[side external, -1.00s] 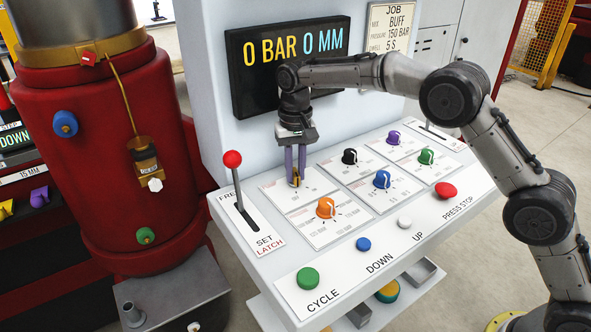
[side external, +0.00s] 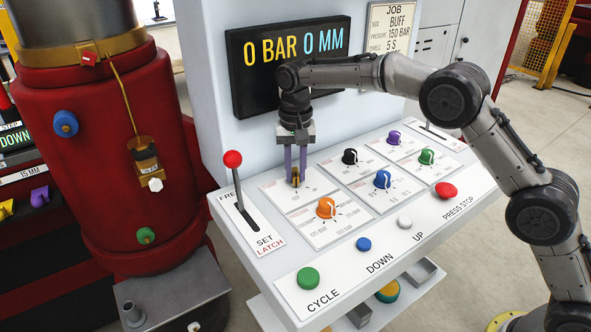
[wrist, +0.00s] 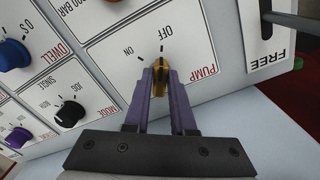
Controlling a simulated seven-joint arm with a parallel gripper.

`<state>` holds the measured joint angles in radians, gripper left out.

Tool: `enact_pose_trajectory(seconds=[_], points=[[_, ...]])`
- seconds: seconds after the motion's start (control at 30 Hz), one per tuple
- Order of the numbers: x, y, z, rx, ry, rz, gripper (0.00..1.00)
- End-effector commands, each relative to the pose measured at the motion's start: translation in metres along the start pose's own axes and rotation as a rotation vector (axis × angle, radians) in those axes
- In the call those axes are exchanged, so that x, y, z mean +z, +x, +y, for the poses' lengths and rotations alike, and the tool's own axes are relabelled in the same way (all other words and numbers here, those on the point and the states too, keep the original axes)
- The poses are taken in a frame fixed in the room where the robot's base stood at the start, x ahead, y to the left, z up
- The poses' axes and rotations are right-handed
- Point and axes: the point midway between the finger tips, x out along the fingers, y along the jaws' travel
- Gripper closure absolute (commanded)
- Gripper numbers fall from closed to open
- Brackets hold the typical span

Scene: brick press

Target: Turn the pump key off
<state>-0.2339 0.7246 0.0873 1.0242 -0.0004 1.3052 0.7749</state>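The pump key (wrist: 159,78) is a small brass-coloured key on the panel marked PUMP, with ON and OFF printed beyond it in the wrist view. The key appears to point at the OFF mark. My gripper (wrist: 160,83) has its two purple fingers on either side of the key and looks shut on it. In the side view the brass key (side external: 295,182) shows low between the fingertips of my gripper (side external: 295,178), at the back left of the console. The fingers hide part of the key.
An orange knob (side external: 326,208) sits just in front of the key. A red-topped lever (side external: 233,160) stands to its left, and a black knob (side external: 349,157) to its right. The display (side external: 287,62) behind reads 0 BAR 0 MM.

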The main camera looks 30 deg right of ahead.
Motion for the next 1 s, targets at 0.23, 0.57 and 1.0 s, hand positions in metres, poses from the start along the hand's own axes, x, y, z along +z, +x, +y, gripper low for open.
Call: enact_pose_trajectory(seconds=[0.23,0.57,1.0], points=[[0.000,0.000,0.000,0.000,-0.001,-0.001,0.50],[-0.001,-0.012,-0.001,-0.002,-0.002,0.002,0.50],[-0.001,-0.099,-0.001,-0.003,-0.002,0.002,0.50]])
